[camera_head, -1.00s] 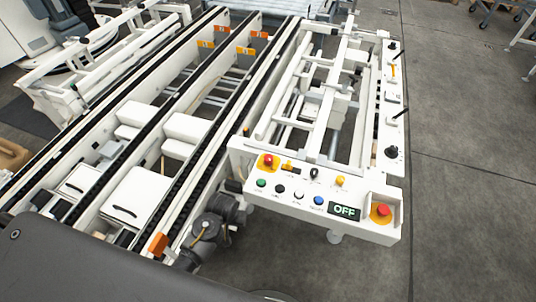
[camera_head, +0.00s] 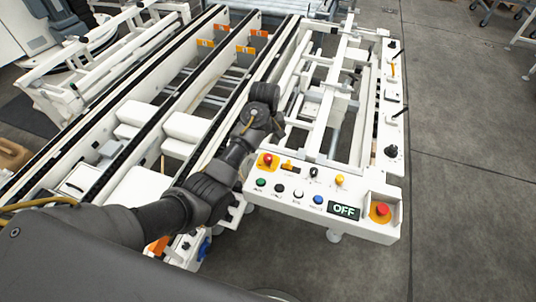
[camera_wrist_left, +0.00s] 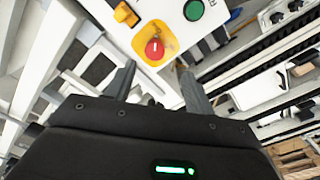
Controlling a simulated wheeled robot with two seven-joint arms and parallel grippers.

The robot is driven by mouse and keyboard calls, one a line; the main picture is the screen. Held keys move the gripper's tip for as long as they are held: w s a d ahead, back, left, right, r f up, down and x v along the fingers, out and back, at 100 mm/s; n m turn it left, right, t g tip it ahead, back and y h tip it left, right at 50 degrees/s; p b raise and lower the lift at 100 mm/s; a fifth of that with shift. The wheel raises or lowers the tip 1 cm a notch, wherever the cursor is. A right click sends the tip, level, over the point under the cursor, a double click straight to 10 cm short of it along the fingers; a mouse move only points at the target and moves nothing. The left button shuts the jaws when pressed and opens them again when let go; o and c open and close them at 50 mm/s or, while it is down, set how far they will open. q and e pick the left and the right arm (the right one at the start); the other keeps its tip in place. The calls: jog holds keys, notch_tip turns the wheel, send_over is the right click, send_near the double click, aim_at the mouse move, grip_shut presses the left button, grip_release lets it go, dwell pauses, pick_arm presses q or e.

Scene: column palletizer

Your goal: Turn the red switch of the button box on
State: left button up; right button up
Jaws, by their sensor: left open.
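The button box (camera_head: 300,205) is a white panel with several coloured buttons and a display reading OFF (camera_head: 344,210). A red knob on a yellow plate (camera_head: 267,160) sits at its upper left corner; it also shows in the left wrist view (camera_wrist_left: 154,48), just beyond the fingertips. Another red button (camera_head: 382,210) on an orange-yellow base sits at the right end. My left gripper (camera_head: 277,128) is above and behind the left red knob. In the left wrist view its fingers (camera_wrist_left: 157,72) are apart with nothing between them. My right gripper is out of view.
A small orange switch (camera_head: 287,165) sits beside the left red knob, with a green button (camera_head: 261,182) in front. Conveyor rails (camera_head: 215,80) lie left of the box and a white frame (camera_head: 340,100) stands behind it.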

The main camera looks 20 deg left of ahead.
aim_at(268, 156)
pick_arm(q)
jog(key=f, duration=0.6)
jog(key=w+f, duration=0.1)
jog(key=f, duration=0.2)
jog(key=shift+w+d+f+p, duration=0.1)
jog(key=shift+d+f+p, duration=0.05)
jog(key=shift+p, duration=0.15)
jog(key=shift+c, duration=0.3)
jog(key=c, duration=0.9)
